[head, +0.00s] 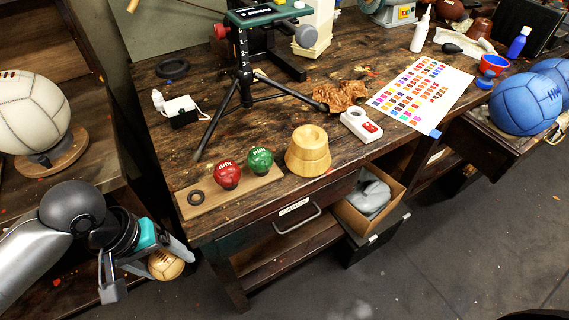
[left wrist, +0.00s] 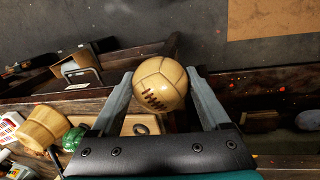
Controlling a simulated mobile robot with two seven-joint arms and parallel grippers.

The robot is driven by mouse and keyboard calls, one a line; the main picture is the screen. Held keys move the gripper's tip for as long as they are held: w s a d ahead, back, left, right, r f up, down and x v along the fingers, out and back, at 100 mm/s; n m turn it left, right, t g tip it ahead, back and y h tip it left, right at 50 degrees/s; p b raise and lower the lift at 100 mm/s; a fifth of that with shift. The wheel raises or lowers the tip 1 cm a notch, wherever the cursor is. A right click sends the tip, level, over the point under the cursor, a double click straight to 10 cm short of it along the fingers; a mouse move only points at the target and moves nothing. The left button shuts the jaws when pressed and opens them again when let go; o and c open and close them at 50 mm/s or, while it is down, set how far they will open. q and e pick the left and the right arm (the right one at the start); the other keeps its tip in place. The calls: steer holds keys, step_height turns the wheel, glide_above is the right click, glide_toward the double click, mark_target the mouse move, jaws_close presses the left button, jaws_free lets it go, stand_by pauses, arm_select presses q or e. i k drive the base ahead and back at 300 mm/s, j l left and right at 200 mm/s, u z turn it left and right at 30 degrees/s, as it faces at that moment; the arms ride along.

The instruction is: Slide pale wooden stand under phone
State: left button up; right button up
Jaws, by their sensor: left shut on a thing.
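My left gripper (head: 151,271) is shut on a small tan leather ball (head: 165,265) with dark lacing, held off the workbench's front left corner. The ball (left wrist: 160,83) sits between both fingers in the left wrist view. A pale turned wooden block (head: 308,155), stepped and round, stands upright near the bench's front edge; it also shows in the left wrist view (left wrist: 42,127). A flat wooden board (head: 207,203) left of it bears a red ball (head: 227,175), a green ball (head: 260,161) and an empty dark ring (head: 195,198). I can make out no phone. My right gripper is out of view.
The dark wooden workbench (head: 180,140) carries a tripod stand (head: 246,85), a white device with a red part (head: 361,125), leather scraps (head: 341,95) and a colour chart (head: 425,92). A large cream ball (head: 28,112) stands at left. A drawer handle (head: 297,220) juts out in front.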

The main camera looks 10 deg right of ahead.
mark_target(311, 136)
steer(key=l+u, duration=0.65)
steer(key=u, duration=0.15)
steer(key=l+u, duration=0.2)
steer(key=l, duration=0.75)
steer(key=k+l+u, duration=0.15)
steer(key=l, duration=0.75)
steer(key=i+l, duration=0.05)
